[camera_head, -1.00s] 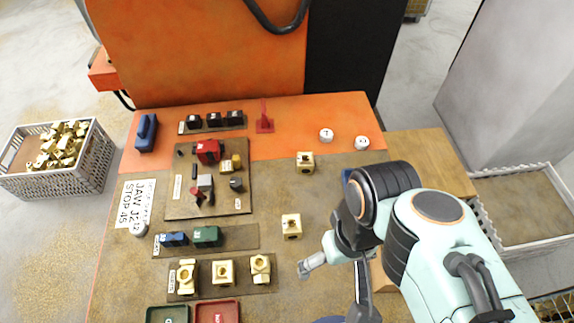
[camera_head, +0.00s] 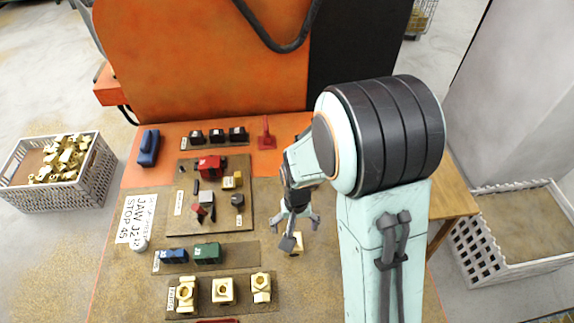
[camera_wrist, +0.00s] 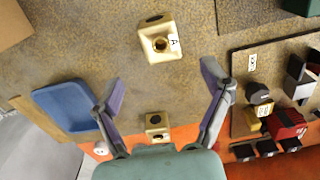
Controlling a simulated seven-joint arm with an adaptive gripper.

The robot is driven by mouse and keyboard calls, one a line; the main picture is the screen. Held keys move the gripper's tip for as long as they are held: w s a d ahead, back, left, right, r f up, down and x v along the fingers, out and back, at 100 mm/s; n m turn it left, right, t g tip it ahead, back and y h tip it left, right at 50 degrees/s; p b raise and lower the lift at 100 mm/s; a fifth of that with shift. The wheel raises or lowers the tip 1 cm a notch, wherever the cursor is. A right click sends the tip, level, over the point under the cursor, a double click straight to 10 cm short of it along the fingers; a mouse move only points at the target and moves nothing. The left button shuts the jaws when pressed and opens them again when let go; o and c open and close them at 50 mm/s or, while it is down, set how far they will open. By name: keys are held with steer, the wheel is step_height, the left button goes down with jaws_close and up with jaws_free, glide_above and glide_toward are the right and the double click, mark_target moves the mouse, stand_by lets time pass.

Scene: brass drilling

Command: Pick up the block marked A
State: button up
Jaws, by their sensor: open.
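The block marked A (camera_wrist: 160,40) is a brass fitting with a round bore and a white "A" label, on the brown mat in the upper middle of the wrist view. In the head view, block A (camera_head: 298,244) is partly hidden by my gripper (camera_head: 297,226). My gripper (camera_wrist: 163,76) is open and empty, its two fingers spread wide. Block A is beyond the fingertips in the wrist view, untouched. A second brass block (camera_wrist: 157,125) sits between the finger bases in that view; my arm hides it in the head view.
A blue tray (camera_wrist: 66,108) lies left in the wrist view. In the head view, a rack holds several brass fittings (camera_head: 223,290), with blue and green pieces (camera_head: 207,253) behind it. A board with red and black parts (camera_head: 210,163) stands left of my gripper. The mat around block A is clear.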

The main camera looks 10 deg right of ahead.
steer(key=f, duration=0.7)
steer(key=shift+s+a+f, duration=0.1)
steer(key=shift+s+f, duration=0.05)
steer(key=shift+s, duration=0.05)
steer(key=c, duration=1.3)
